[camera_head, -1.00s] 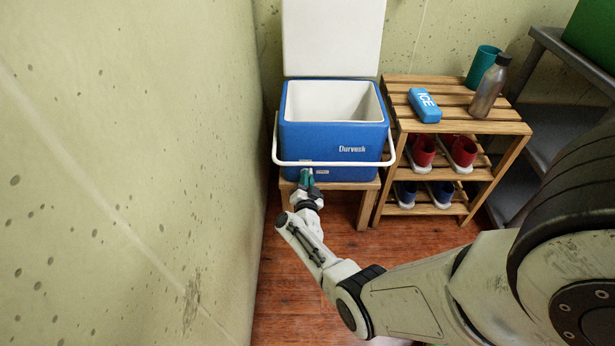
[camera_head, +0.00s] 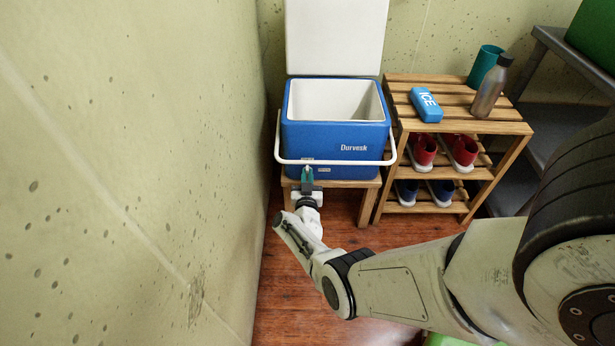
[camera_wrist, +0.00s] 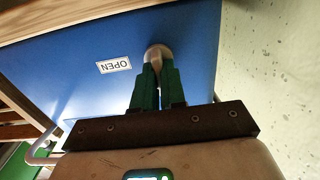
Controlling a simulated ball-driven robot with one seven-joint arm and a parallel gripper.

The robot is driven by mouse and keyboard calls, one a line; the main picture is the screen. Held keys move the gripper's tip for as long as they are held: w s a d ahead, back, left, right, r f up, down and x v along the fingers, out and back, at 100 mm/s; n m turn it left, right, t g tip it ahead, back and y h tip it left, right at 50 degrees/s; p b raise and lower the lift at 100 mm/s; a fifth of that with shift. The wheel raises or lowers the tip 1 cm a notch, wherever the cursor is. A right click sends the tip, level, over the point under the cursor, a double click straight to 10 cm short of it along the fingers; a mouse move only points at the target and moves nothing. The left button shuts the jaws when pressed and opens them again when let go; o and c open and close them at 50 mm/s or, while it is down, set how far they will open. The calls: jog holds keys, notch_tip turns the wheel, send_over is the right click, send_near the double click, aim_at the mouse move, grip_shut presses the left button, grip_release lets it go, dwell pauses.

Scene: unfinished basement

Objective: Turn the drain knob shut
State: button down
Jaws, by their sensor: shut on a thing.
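The blue cooler (camera_head: 340,138) stands on a low wooden stand with its white lid raised. The pale, rounded drain knob (camera_wrist: 159,54) sits low on the cooler's front in the wrist view. My gripper (camera_head: 307,174) reaches the lower left of that front. In the wrist view my gripper's green fingers (camera_wrist: 158,72) are shut on the knob, one on each side, covering part of it. A white OPEN label (camera_wrist: 114,65) appears upside down beside the knob. The knob's turn position is hard to tell.
A pale wall (camera_head: 150,150) runs close along the left. The cooler's white handle (camera_head: 350,162) hangs across its front above my gripper. A slatted wooden rack (camera_head: 440,92) on the right holds an ice pack (camera_head: 425,104), bottle (camera_head: 491,88), teal cup (camera_head: 484,64) and shoes.

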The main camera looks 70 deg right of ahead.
jog(key=shift+f, duration=0.1)
dwell(0.3)
jog(key=c, duration=1.2)
grip_release()
jog(key=shift+a, duration=0.1)
jog(key=p+v, duration=0.5)
jog(key=v, duration=0.5)
jog(key=shift+s+a, duration=0.15)
jog(key=shift+a, duration=0.1)
